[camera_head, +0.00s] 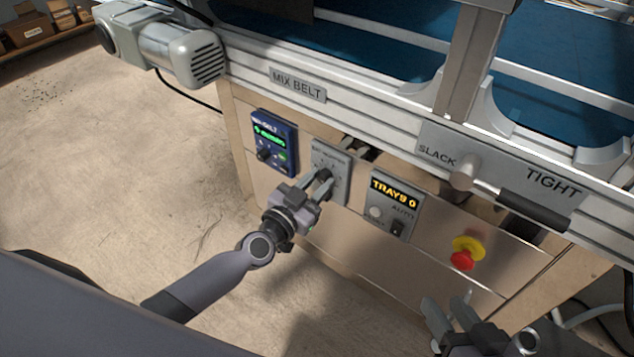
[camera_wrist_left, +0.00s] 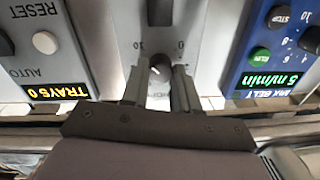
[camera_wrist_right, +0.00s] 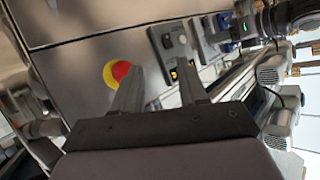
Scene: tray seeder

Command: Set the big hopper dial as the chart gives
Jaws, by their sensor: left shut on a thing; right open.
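The grey hopper panel (camera_head: 331,156) is on the machine's front, between the blue mix belt box and the trays counter. In the left wrist view, its dial (camera_wrist_left: 160,68) sits between the fingers of my left gripper (camera_wrist_left: 160,88), with a pale pointer mark on it. My left gripper (camera_head: 321,180) is shut on this dial. Marks reading 0 and 10 show around it, but the exact setting is unclear. The panel's label is partly hidden by the fingers. My right gripper (camera_head: 450,312) is open and empty at the lower right. No chart is in view.
The blue mix belt box (camera_head: 274,142) reads 5 m/min. The trays counter (camera_head: 396,196) reads 0. A red stop button (camera_head: 462,260) on yellow is above my right gripper. A slack/tight lever (camera_head: 532,211) juts out at the right.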

